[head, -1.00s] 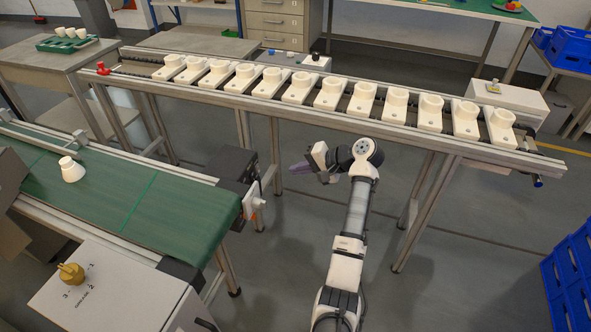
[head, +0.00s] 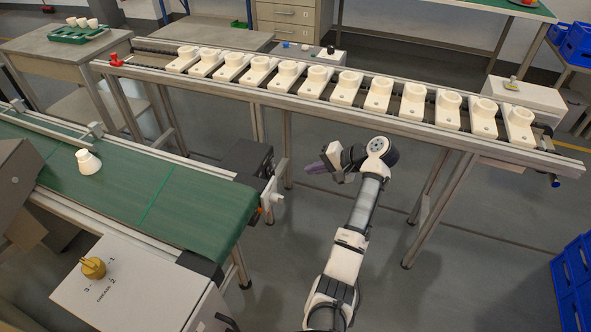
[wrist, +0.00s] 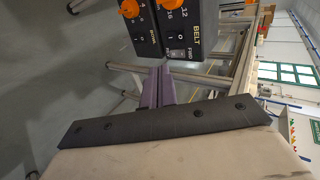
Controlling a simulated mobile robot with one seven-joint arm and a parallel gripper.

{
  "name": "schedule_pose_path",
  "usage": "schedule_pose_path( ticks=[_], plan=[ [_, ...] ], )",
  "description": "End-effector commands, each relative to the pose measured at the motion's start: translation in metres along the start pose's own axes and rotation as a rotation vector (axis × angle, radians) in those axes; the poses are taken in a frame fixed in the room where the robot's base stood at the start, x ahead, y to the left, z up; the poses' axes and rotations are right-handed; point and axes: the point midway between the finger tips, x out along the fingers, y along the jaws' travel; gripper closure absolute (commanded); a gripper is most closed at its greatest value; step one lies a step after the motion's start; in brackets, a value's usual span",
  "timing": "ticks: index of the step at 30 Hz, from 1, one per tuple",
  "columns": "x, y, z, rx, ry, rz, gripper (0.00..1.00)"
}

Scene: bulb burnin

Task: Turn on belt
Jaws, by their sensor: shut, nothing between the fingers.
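The green belt (head: 120,185) runs across the left of the head view, with a small white cup-like part (head: 88,162) standing on it. A dark control box (head: 248,160) sits at the belt's right end. In the wrist view, a black box marked BELT (wrist: 197,30) has an orange knob (wrist: 177,4) and a small rocker switch marked 1 and 0 (wrist: 175,54). My gripper (head: 316,167) has purple fingers, shut and empty, right of the dark box in the head view. In the wrist view the fingers (wrist: 156,76) point toward the boxes, just below their lower edge; contact cannot be told.
A second black box (wrist: 145,35) with orange knobs adjoins the BELT box. A long rack (head: 330,115) with several white sockets stands behind my arm. A cabinet with a yellow knob (head: 93,267) is at front left. Blue crates (head: 575,270) stand at right; the floor between is clear.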

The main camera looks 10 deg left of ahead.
Motion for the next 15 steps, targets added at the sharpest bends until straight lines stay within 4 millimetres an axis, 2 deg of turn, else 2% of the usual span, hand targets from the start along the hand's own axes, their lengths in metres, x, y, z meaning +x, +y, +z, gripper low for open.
schedule_pose_path(
  ticks=[14, 15],
  plan=[
    [0.096, 0.000, 0.002, 0.001, -0.005, 0.001, 1.00],
    [0.100, -0.006, 0.001, -0.001, -0.004, 0.000, 1.00]
  ],
)
